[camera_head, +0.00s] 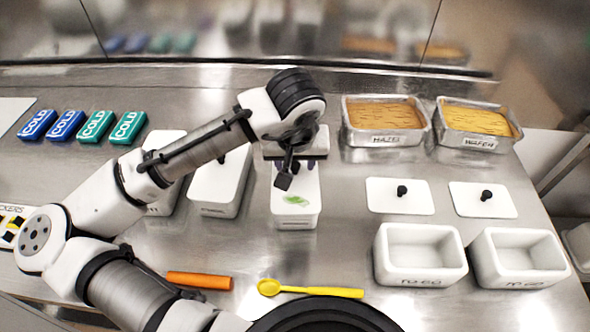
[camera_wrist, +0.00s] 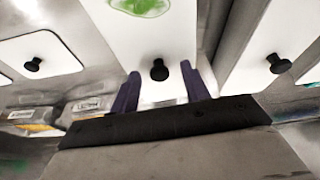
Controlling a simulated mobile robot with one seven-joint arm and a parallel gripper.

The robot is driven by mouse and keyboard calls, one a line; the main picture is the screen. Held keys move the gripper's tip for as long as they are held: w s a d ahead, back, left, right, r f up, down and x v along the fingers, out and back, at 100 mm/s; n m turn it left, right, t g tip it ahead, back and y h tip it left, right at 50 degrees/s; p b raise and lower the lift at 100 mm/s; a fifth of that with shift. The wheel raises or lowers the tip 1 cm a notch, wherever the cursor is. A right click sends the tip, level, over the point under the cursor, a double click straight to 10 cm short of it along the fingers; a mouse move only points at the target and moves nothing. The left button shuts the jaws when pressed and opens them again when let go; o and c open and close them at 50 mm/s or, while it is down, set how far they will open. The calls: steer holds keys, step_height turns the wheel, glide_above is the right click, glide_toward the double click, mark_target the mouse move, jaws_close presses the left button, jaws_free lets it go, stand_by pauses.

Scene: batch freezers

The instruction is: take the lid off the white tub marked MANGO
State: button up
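Three lidded white tubs stand left of the table's middle in the head view; their front labels are too small or hidden, so I cannot read MANGO on any. The right one (camera_head: 296,213) has a green mark on its lid (camera_head: 300,185). My gripper (camera_head: 297,164) is over the back part of this lid. In the wrist view my gripper (camera_wrist: 160,72) has its two purple fingers apart, one on each side of the lid's black knob (camera_wrist: 159,73), with gaps showing. I cannot tell its height over the lid. The middle tub (camera_head: 222,185) and left tub (camera_head: 163,140) are partly behind my arm.
Two open white tubs (camera_head: 420,277) (camera_head: 524,281) stand at the front right, with two loose knobbed lids (camera_head: 399,207) (camera_head: 483,211) behind them. Wafer trays (camera_head: 386,141) (camera_head: 478,143), cold packs (camera_head: 95,127), an orange stick (camera_head: 199,280) and a yellow scoop (camera_head: 310,290) lie around.

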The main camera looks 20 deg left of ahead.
jaws_close()
